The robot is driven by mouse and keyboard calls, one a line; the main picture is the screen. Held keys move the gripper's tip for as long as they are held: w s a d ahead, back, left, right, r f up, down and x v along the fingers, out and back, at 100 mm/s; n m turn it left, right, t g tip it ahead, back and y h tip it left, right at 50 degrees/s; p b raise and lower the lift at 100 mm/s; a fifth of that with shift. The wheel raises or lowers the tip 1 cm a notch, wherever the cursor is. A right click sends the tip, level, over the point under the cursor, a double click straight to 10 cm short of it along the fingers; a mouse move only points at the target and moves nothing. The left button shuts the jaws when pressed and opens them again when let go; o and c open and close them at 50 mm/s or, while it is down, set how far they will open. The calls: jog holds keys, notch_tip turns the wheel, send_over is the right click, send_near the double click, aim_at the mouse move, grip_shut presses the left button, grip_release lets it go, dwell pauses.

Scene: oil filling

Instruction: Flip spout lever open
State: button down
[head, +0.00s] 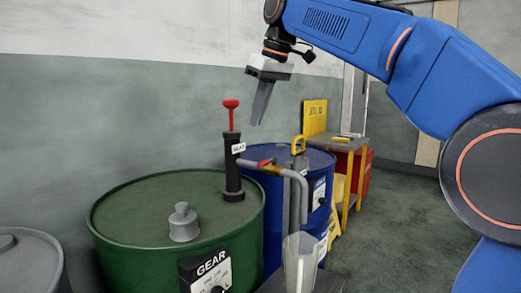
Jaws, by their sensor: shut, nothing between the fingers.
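A grey spout pipe (290,173) runs right from the black pump (232,175) on the green drum (150,215) and bends down at its end. A small red lever (265,163) sits on the pipe near its middle; its exact angle is too small to tell. A clear jug (299,262) stands under the pipe's end. My gripper (256,122) hangs above the lever, pointing down, with its fingers shut and empty. It appears apart from the lever and the pump.
The pump's red handle (231,104) stands up left of my gripper. A blue drum (275,205) with a yellow-handled pump (298,145) is behind the pipe. A grey drum (30,262) is at lower left. A workbench (345,143) stands farther back. Floor at right is clear.

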send_over(266, 162)
jog(key=w+a, duration=0.3)
jog(key=a, duration=0.1)
notch_tip(266, 162, down, 7)
jog(key=s+d+f, duration=0.2)
jog(key=shift+s+d+f, duration=0.1)
jog(key=shift+s+d, duration=0.15)
jog(key=shift+s, duration=0.05)
